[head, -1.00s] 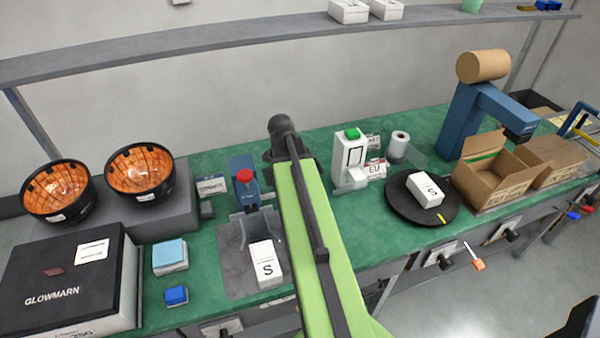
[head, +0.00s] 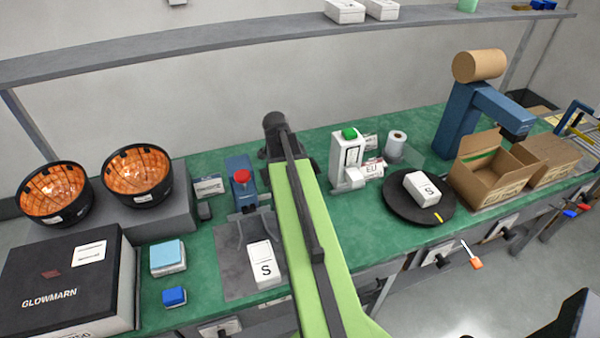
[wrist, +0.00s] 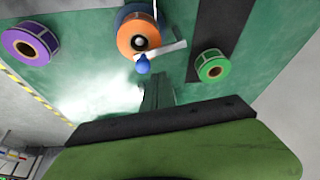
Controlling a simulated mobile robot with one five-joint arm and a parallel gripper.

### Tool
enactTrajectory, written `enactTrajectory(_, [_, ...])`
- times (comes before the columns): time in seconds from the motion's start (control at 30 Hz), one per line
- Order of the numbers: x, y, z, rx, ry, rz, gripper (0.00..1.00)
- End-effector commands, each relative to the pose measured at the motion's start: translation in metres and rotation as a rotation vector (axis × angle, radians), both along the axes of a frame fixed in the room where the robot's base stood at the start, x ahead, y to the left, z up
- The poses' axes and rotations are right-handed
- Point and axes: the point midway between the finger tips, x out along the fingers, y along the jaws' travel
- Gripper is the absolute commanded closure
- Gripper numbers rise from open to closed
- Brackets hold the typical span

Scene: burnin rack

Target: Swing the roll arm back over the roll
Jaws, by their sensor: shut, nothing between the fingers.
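An orange roll (wrist: 132,32) with a dark round core shows at the top middle of the wrist view. A pale roll arm (wrist: 172,49) lies along its lower right edge, with a blue knob (wrist: 143,64) at its lower left end. The arm does not cross the roll's core. My gripper (wrist: 155,84) is shut and empty, just below the knob in the wrist view; I cannot tell whether it touches the knob. In the head view my own arm hides the rolls and the gripper's fingertips.
A purple roll (wrist: 28,43) lies left of the orange one and a green roll (wrist: 211,65) right of it. In the head view, a label printer (head: 348,158), a black turntable (head: 398,205) and open cartons (head: 490,175) stand to the right on the green bench.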

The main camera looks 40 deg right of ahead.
Motion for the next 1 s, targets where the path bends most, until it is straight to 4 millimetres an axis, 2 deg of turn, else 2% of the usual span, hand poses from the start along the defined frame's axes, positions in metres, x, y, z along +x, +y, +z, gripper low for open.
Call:
enactTrajectory(0.17, [-0.002,-0.013,0.003,0.000,0.000,0.000,1.00])
enactTrajectory(0.3, [-0.005,-0.035,0.008,0.000,0.000,0.001,1.00])
enactTrajectory(0.33, [-0.005,-0.037,0.015,0.000,0.000,0.002,1.00])
enactTrajectory(0.4, [-0.005,-0.029,0.039,0.000,0.000,0.003,1.00])
enactTrajectory(0.5, [-0.003,-0.021,0.063,0.000,0.000,0.002,1.00])
enactTrajectory(0.7, [0.003,-0.007,0.099,0.000,0.000,0.002,1.00])
enactTrajectory(1.0, [0.005,-0.001,0.100,0.000,0.000,0.004,1.00])
